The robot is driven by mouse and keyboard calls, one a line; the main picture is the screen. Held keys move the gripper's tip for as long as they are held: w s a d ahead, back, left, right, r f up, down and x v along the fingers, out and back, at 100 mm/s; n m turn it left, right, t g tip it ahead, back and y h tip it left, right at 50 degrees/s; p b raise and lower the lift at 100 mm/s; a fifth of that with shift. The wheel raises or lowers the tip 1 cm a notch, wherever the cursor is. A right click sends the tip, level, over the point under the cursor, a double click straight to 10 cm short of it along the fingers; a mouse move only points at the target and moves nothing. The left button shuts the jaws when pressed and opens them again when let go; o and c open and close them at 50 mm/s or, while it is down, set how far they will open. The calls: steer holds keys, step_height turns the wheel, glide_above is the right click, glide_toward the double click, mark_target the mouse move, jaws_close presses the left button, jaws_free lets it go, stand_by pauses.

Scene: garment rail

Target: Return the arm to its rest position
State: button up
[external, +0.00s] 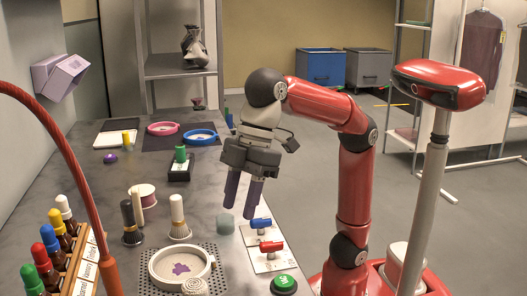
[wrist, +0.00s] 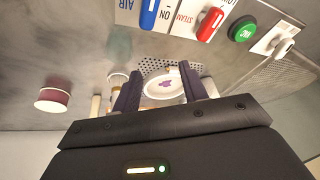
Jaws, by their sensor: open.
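My red arm (external: 356,180) rises from its base at the right of the external view and bends over the table's right side. My gripper (external: 240,192) hangs below the wrist, fingers pointing down, above the table near the blue and red switches. Its two dark purple fingers stand apart with nothing between them. In the wrist view my gripper (wrist: 158,88) also shows open, with a white round hoop with a purple patch (wrist: 168,84) seen beyond and between the fingers. The gripper looks clear of the tabletop.
Below the gripper are a blue switch (external: 261,224), a red switch (external: 271,247) and a green button (external: 284,284). Brushes (external: 179,222), a hoop (external: 155,272) and a bottle rack (external: 84,270) stand on the table (external: 100,190). A red curved tube (external: 72,150) arches at left. Open floor lies right.

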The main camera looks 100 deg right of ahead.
steer(key=shift+n, duration=0.9)
steer(key=s+a, duration=0.1)
steer(key=s, duration=0.1)
steer(key=s+a, duration=0.1)
steer(key=s, duration=0.1)
steer(key=shift+a+f+b, duration=0.2)
steer(key=shift+a+b, duration=0.1)
steer(key=shift+a, duration=0.1)
steer(key=s+f+n+b, duration=0.3)
steer(key=s+f, duration=0.3)
steer(key=s, duration=0.4)
steer(key=d+f+m+t+h+p, duration=0.1)
steer(key=d+f+m+p, duration=0.1)
steer(key=d+f+m, duration=0.3)
steer(key=d+f+m+t+h+p, duration=0.1)
steer(key=d+f+m+p, duration=0.2)
steer(key=d+f, duration=0.8)
steer(key=d+m, duration=0.2)
steer(key=d, duration=0.5)
steer(key=shift+d+h, duration=0.15)
steer(key=shift+h, duration=0.15)
steer(key=shift+f, duration=0.1)
